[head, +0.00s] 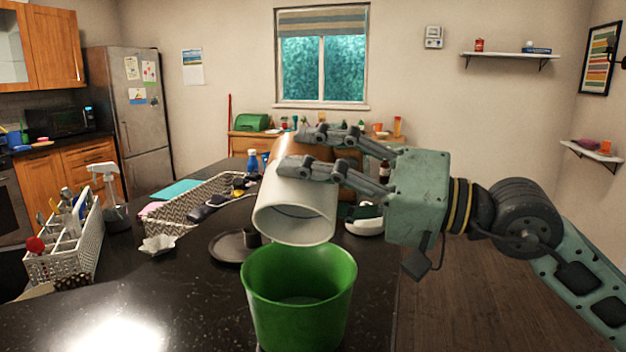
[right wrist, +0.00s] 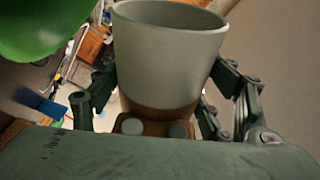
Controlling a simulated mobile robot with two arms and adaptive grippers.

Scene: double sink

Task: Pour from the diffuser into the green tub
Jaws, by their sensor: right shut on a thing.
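The diffuser (head: 296,208) is a white cylinder with a brown-orange base, held by my right gripper (head: 312,150). It is tilted, with its open mouth facing down and toward me, above the green tub's back rim. In the right wrist view the diffuser (right wrist: 168,55) sits between the fingers of the gripper (right wrist: 165,100). The green tub (head: 300,310) stands upright on the dark counter below it; some pale content or its floor shows inside. The tub (right wrist: 40,25) also shows at the upper left of the right wrist view. My left gripper is not in view.
A dark round plate (head: 232,246) lies on the counter behind the tub. A white caddy (head: 72,245) with utensils, a spray bottle (head: 112,200) and a patterned basket (head: 190,205) stand to the left. The counter (head: 180,300) left of the tub is clear.

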